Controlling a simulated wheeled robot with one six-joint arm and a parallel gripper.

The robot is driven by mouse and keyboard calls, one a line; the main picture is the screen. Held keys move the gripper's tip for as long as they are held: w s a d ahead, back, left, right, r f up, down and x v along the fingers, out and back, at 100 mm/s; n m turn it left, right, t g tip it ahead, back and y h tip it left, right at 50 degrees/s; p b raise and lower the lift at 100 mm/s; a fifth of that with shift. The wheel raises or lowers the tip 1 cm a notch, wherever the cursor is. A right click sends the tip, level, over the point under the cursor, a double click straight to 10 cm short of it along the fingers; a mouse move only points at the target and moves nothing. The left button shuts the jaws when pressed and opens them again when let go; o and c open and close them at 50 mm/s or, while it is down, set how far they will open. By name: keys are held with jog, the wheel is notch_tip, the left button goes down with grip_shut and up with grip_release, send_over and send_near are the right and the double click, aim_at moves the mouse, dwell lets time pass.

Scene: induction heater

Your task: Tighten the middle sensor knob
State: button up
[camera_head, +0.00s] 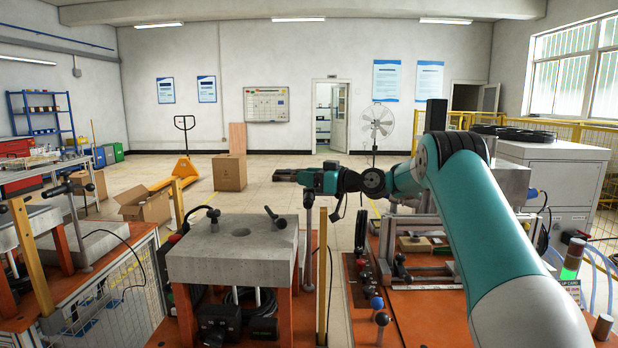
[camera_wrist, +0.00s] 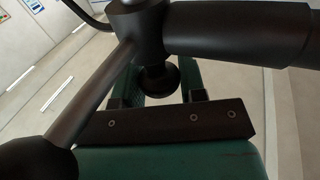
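My gripper (camera_head: 309,188) is at the top of the grey upright post (camera_head: 308,235) on the right side of the middle station, and its teal body hides much of the post's head. In the wrist view, a dark round knob (camera_wrist: 158,86) hangs below a dark block (camera_wrist: 150,22). My gripper (camera_wrist: 159,88) has its two teal fingers on either side of this knob. I cannot tell whether they press on it. A thick dark cylinder (camera_wrist: 235,33) runs right from the block, and a thinner dark rod (camera_wrist: 100,95) runs to the lower left.
The middle station has a thick grey slab (camera_head: 235,250) with black handles on top. A yellow post (camera_head: 322,280) stands close to the grey post. A similar station with a black-handled post (camera_head: 75,230) is at left. An orange bench (camera_head: 430,305) with fixtures lies under my arm.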

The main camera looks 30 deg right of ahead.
jog(key=shift+f+h+b, duration=0.1)
jog(key=shift+h+b, duration=0.2)
jog(key=shift+b, duration=0.3)
jog(key=shift+c, duration=0.2)
jog(key=shift+f+m+t+b, duration=0.1)
jog(key=shift+m+t+b, duration=0.2)
jog(key=shift+t+b, duration=0.15)
jog(key=m+t+h+b, duration=0.1)
jog(key=m+h+b, duration=0.1)
jog(key=h+b, duration=0.1)
jog(key=shift+a, duration=0.1)
jog(key=m+t+h+b, duration=0.1)
jog(key=m+h+b, duration=0.1)
jog(key=h, duration=0.1)
jog(key=shift+r+m+h+b, duration=0.2)
jog(key=shift+m+h+b, duration=0.15)
jog(key=shift+m+h, duration=1.35)
jog(key=shift+h, duration=0.7)
jog(key=shift+n, duration=0.3)
jog(key=o, duration=0.9)
jog(key=shift+c, duration=0.2)
